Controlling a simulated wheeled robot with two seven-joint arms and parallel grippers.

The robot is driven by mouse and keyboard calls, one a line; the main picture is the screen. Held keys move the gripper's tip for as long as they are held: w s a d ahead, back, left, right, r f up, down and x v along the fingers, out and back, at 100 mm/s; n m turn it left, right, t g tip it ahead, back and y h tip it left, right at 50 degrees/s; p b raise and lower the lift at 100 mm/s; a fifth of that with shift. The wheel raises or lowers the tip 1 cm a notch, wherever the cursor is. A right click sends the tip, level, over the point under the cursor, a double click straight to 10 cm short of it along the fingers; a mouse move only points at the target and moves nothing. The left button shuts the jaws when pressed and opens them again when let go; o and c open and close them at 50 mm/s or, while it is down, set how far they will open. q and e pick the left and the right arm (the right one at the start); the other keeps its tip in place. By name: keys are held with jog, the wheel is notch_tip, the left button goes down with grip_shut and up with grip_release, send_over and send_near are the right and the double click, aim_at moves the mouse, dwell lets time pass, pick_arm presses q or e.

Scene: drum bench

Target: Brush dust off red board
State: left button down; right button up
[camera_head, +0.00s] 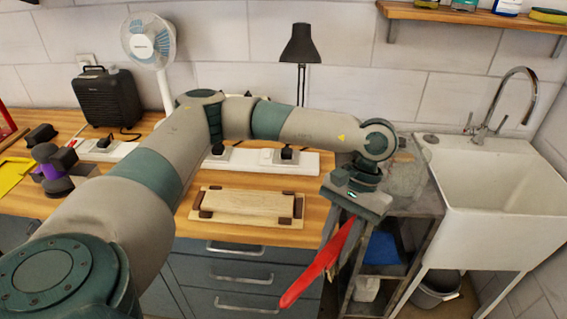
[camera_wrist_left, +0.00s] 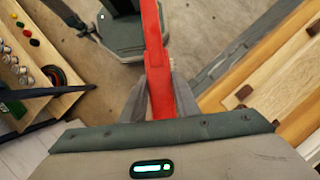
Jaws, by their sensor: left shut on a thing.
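My left gripper (camera_head: 350,245) is shut on a long, slim red tool (camera_head: 320,264), in front of the counter's front edge. The tool slants down to the left in the head view. In the left wrist view, the red tool (camera_wrist_left: 154,45) runs straight up from between the fingers (camera_wrist_left: 159,95). No bristles show, so I cannot tell if it is the brush. A red panel (camera_head: 6,124) is cut off at the head view's left edge; it may be the red board. Dust on it cannot be made out. My right gripper is not in view.
A pale wooden board (camera_head: 247,203) with dark corner blocks lies on the counter (camera_head: 205,182). A fan (camera_head: 150,42), black heater (camera_head: 106,98) and lamp (camera_head: 300,45) stand behind. A yellow piece (camera_head: 14,174) lies left. A metal rack (camera_head: 420,215) and white sink (camera_head: 490,180) stand right.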

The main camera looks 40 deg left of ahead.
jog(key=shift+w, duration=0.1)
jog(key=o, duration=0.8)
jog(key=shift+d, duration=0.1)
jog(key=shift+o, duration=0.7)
pick_arm(q)
jog(key=shift+w+a+n+h, duration=0.2)
jog(key=shift+n+h, duration=0.05)
jog(key=shift+n, duration=0.35)
jog(key=shift+w+a+n+h, duration=0.15)
jog(key=shift+n+h, duration=0.1)
jog(key=shift+n, duration=0.35)
jog(key=w+a+r+n+t+h+b, duration=0.1)
jog(key=w+a+r+n+t, duration=0.1)
jog(key=a+n, duration=0.9)
jog(key=w+a+r+n+t+h+b, duration=0.1)
jog(key=w+a+r+n+t, duration=0.2)
jog(key=a+n, duration=0.8)
jog(key=shift+w+r+n+t+h, duration=0.15)
jog(key=shift+r+n+t+h, duration=0.2)
jog(key=shift+r+t, duration=0.6)
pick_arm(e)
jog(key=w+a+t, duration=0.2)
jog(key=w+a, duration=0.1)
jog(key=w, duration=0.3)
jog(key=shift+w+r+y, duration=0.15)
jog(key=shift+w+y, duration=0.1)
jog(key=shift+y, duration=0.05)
pick_arm(q)
jog(key=shift+a+f, duration=0.1)
jog(key=shift+f, duration=0.1)
